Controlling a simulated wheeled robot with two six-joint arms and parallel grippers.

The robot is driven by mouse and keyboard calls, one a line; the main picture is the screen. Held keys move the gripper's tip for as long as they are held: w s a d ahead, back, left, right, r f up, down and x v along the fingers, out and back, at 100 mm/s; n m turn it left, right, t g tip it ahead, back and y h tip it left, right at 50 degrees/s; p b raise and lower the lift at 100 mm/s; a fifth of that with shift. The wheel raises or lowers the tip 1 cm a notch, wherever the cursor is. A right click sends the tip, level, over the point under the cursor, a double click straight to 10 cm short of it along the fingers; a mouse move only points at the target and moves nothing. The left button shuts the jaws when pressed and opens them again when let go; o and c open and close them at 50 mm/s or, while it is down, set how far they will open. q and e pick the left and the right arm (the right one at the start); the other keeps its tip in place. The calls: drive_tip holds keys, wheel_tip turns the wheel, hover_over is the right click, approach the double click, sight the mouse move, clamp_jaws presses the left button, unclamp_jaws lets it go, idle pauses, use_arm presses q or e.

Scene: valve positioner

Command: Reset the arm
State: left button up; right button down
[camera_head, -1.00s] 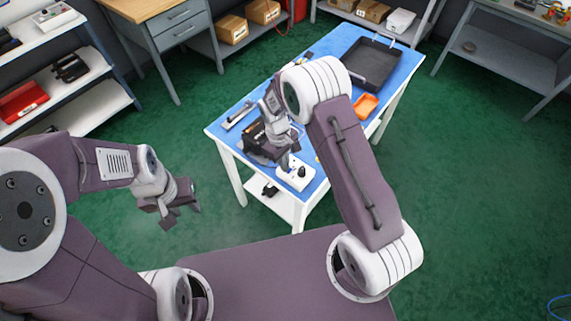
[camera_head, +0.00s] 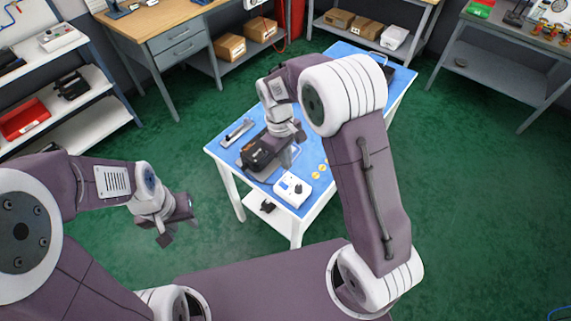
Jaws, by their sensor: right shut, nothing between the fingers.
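My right gripper (camera_head: 287,158) hangs over the blue-topped table (camera_head: 222,151), beside a black device (camera_head: 262,151), with its fingers shut and empty. A white box with a black knob (camera_head: 293,189) stands at the table's near edge, just in front of this gripper. My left gripper (camera_head: 180,224) is held out over the green floor, left of the table, with its fingers apart and empty. My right arm crosses the table's right half and hides much of it.
A grey metal bracket (camera_head: 237,132) lies at the table's left side. Small yellow discs (camera_head: 318,174) lie right of the white box. A shelf with a red bin (camera_head: 24,119) stands at the left. A wooden-topped bench (camera_head: 150,27) is behind. Green floor is clear around the table.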

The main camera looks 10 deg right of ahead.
idle(0.4)
drive_tip(key=s+d+r+m+t+y, duration=0.1)
drive_tip(key=s+d+r+m, duration=0.4)
drive_tip(key=s, duration=0.4)
drive_tip(key=s+f+m, duration=0.1)
drive_tip(key=s+f, duration=0.1)
drive_tip(key=s+d+f+m+t, duration=0.1)
drive_tip(key=s+f+m, duration=0.1)
drive_tip(key=shift+s+r, duration=0.1)
idle(1.4)
